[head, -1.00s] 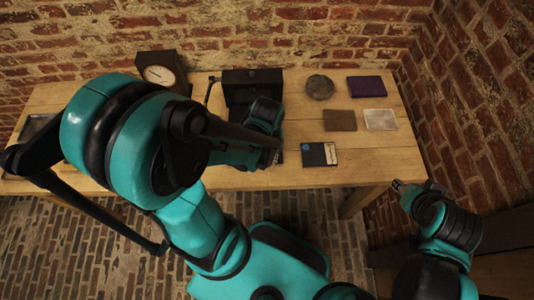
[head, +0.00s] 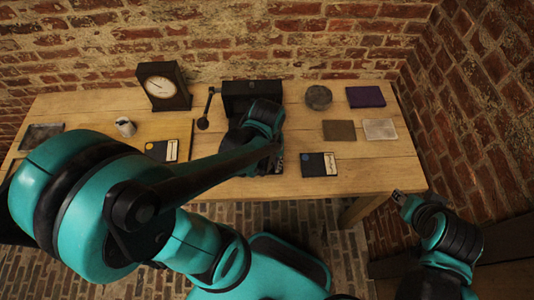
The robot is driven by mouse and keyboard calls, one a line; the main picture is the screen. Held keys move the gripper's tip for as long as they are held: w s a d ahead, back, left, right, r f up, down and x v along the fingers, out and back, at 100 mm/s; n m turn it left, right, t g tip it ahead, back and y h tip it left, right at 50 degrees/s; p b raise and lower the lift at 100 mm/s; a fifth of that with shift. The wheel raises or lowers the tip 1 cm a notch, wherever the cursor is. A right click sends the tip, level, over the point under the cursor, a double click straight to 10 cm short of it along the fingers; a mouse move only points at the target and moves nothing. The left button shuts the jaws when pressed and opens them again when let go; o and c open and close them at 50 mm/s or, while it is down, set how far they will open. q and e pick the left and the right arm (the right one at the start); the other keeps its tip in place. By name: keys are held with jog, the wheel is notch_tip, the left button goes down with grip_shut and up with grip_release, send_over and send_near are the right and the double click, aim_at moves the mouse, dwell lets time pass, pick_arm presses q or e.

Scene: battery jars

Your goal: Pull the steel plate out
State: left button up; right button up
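My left arm reaches across the table, and its gripper (head: 266,160) is low in front of the black box (head: 252,90). The wrist and forearm cover its fingers, so I cannot tell whether it is open or holds anything. Whatever stands directly under that wrist is also hidden. A light grey, metal-looking plate (head: 380,129) lies flat on the right of the table, next to a dull brown square plate (head: 339,130). I cannot tell whether either is the steel plate. My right gripper (head: 399,197) is off the table's front right, away from everything; its finger state is unclear.
The wooden table (head: 300,95) also holds a clock (head: 163,86), a small metal cup (head: 125,127), two dark cards (head: 319,165) (head: 160,151), a round grey lump (head: 318,97), a purple book (head: 366,96) and a tray (head: 41,135). A black lever (head: 206,108) stands left of the box. Brick walls close the back and right.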

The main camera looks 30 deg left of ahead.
pick_arm(q)
notch_tip(320, 180, up, 8)
jog(key=shift+r, duration=0.25)
dwell(0.6)
